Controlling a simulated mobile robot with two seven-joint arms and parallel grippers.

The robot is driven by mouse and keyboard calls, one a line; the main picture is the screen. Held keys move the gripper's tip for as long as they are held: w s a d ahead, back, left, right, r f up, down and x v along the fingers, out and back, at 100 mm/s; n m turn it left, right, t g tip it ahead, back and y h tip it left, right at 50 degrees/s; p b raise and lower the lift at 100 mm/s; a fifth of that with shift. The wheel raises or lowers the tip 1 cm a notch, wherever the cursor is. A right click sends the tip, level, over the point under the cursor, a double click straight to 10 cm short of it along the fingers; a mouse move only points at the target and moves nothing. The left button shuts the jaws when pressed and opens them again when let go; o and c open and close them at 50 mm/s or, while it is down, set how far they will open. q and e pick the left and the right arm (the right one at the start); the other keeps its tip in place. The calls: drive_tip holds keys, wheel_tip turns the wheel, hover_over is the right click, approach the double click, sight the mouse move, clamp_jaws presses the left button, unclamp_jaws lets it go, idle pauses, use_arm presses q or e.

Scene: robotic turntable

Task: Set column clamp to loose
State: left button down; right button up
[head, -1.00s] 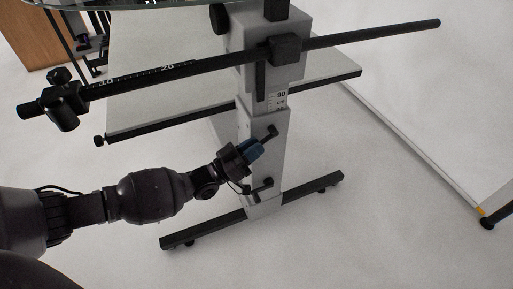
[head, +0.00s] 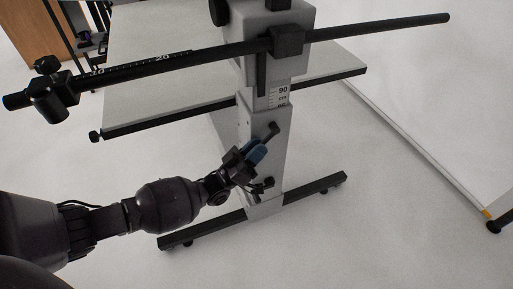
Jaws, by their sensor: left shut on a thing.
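The grey column (head: 268,190) stands upright on a black base with feet. The column clamp (head: 270,132) is a small black lever on the column's lower sleeve, below the scale marked 90. My left gripper (head: 257,152), with blue fingertips, is at the column just below and left of the lever's end. It is shut on the clamp handle, which its fingers partly hide. A second black knob (head: 266,184) sits lower on the column. My right gripper does not show.
A long black scale bar (head: 215,52) crosses in front of the column above my arm. A pale shelf (head: 170,112) with a black front rail lies behind it. The floor right of the column is clear up to a white panel (head: 430,90).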

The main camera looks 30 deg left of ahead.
use_arm(q)
drive_tip(key=c, duration=1.4)
unclamp_jaws()
drive_tip(key=shift+f, duration=0.1)
drive_tip(key=v, duration=1)
drive_tip(key=shift+s+f+p, duration=0.25)
drive_tip(key=shift+p, duration=0.1)
drive_tip(key=shift+a, duration=0.15)
drive_tip(key=shift+c, duration=0.5)
